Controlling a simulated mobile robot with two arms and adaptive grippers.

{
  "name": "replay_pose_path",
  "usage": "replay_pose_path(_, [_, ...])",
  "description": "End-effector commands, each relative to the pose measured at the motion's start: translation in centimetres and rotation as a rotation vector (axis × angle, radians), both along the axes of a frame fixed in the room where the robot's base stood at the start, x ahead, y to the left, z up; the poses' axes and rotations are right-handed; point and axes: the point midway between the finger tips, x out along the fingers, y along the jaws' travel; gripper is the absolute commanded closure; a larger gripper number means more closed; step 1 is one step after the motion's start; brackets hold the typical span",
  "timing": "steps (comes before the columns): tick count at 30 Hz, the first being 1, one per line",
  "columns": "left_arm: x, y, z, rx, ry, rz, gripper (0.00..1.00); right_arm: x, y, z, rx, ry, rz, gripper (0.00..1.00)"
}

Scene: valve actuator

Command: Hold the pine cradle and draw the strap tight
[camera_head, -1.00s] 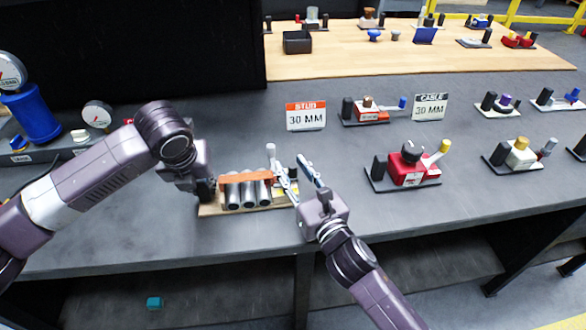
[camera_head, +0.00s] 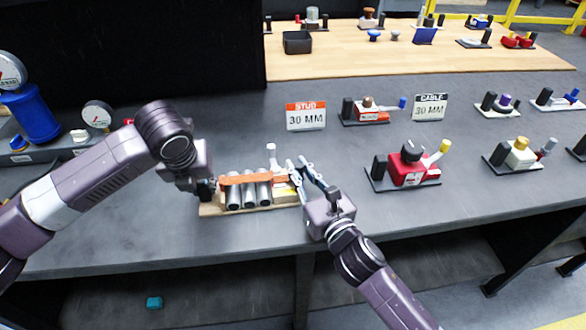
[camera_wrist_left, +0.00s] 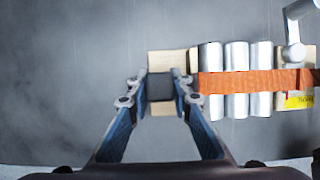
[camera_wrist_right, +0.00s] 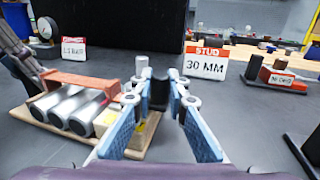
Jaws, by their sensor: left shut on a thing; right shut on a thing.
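The pine cradle (camera_head: 210,210) lies on the grey bench and carries three silver cylinders (camera_wrist_left: 237,60) side by side. An orange strap (camera_wrist_left: 255,82) runs flat across their tops toward a silver post (camera_wrist_right: 141,65) at the cradle's right end. My left gripper (camera_head: 208,188) is shut on a dark block (camera_wrist_left: 160,87) at the cradle's left end; it also shows in the left wrist view (camera_wrist_left: 160,88). My right gripper (camera_head: 303,170) is shut at the strap's right end. A dark piece (camera_wrist_right: 160,92) shows between its fingertips; its join to the strap is hidden.
A STUD 30 MM sign (camera_head: 306,115) and a CABLE 30 MM sign (camera_head: 430,107) stand behind. A red valve unit (camera_head: 405,168) is to the right. A blue cylinder with gauges (camera_head: 35,118) stands at left. The bench between the cradle and red unit is mostly clear.

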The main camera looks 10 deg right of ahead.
Motion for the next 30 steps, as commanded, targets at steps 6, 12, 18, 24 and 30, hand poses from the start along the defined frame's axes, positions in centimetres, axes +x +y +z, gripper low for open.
replay_pose_path(6, [0.1, 0.2, 0.1, 0.002, -0.001, 0.004, 1.00, 0.1, -3.7, -0.1, -0.009, 0.002, -0.006, 1.00])
replay_pose_path(12, [0.1, 0.2, 0.1, 0.003, -0.001, 0.004, 1.00, 0.2, -4.9, -0.1, -0.003, 0.002, -0.005, 1.00])
replay_pose_path(18, [0.1, 0.2, 0.1, 0.003, -0.001, 0.004, 1.00, 0.2, -5.0, -0.1, -0.002, 0.002, -0.006, 1.00])
replay_pose_path(24, [0.1, 0.3, 0.1, 0.003, -0.001, 0.005, 1.00, 0.2, -4.9, -0.1, -0.002, 0.002, -0.005, 0.73])
replay_pose_path(30, [0.1, 0.2, 0.1, 0.003, -0.001, 0.003, 1.00, 0.1, -4.8, 0.0, -0.002, 0.002, -0.003, 0.68])
